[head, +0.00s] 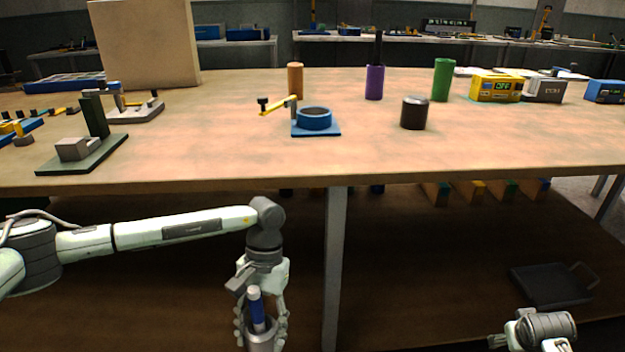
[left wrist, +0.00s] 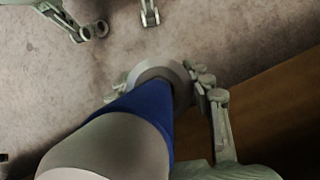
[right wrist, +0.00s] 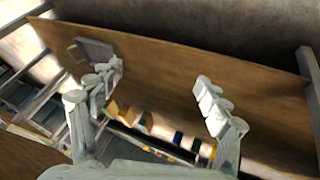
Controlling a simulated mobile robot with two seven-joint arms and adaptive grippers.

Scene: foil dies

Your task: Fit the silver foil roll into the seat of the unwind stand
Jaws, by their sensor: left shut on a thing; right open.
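My left gripper (head: 261,328) hangs in front of the table, below the tabletop, and is shut on the silver foil roll (head: 259,342). A blue and white core (head: 256,308) sticks up out of the roll. In the left wrist view the roll (left wrist: 151,70) shows as a silver ring between the fingers, with the core close to the camera. What looks like the unwind stand is a blue base with a round blue seat (head: 315,119) and a yellow arm (head: 277,106), on the tabletop. My right gripper (right wrist: 160,82) is open and empty, low at the right.
A copper cylinder (head: 295,80), a purple one (head: 374,83), a green one (head: 442,80) and a black one (head: 414,113) stand around the stand. A dark green fixture (head: 82,152) is at the left. The table's front edge (head: 400,180) lies between my left gripper and the stand.

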